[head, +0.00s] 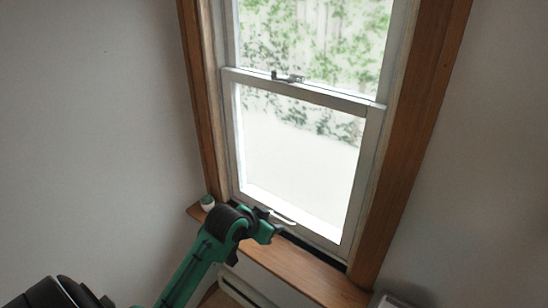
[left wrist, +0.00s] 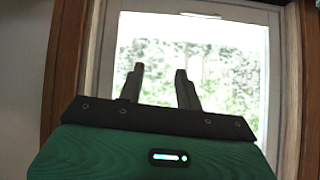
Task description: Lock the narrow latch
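The narrow latch (head: 288,78) is a small dark metal piece on top of the window's middle rail (head: 320,95), in the head view. Its exact lever position is too small to tell. My left gripper (head: 277,226) is low in front of the window's bottom rail, well below the latch. In the left wrist view its two dark fingers (left wrist: 158,77) stand apart with nothing between them, and the bright pane shows behind. I cannot make out the latch in the left wrist view. My right gripper is not in view.
A wooden sill (head: 310,272) runs below the window, with a small white and green pot (head: 207,202) at its left end. A pale handle (head: 284,219) is on the bottom rail near my left gripper. Wooden trim (head: 420,130) frames the window. The space before the upper window is clear.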

